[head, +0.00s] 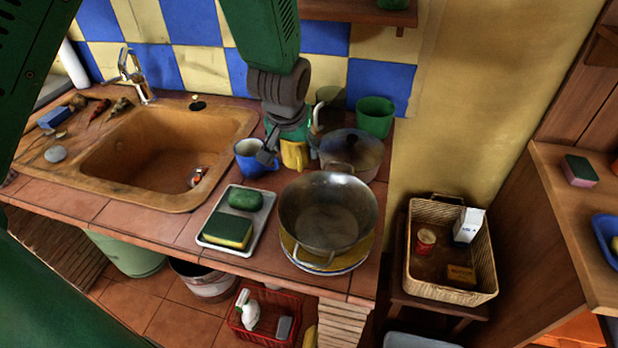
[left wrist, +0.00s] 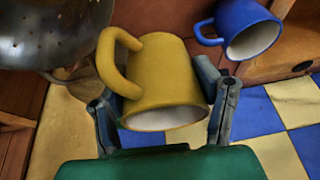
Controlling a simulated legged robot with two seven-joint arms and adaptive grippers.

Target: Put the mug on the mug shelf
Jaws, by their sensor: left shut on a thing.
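A yellow mug (head: 294,156) is at the back of the tiled counter in the head view, partly hidden by my left gripper (head: 290,146). In the left wrist view the yellow mug (left wrist: 168,85) fills the space between the two fingers of my left gripper (left wrist: 165,112), its handle to the left. The gripper is shut on it. I cannot tell whether its base touches the counter. A wooden shelf (head: 340,13) on the wall at the top edge may be the mug shelf; it is mostly cut off. My right gripper is not in view.
A blue mug (head: 250,166) stands close left of the yellow one. A tray (head: 247,247) with sponges lies in front; the sink (head: 150,160) is left.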

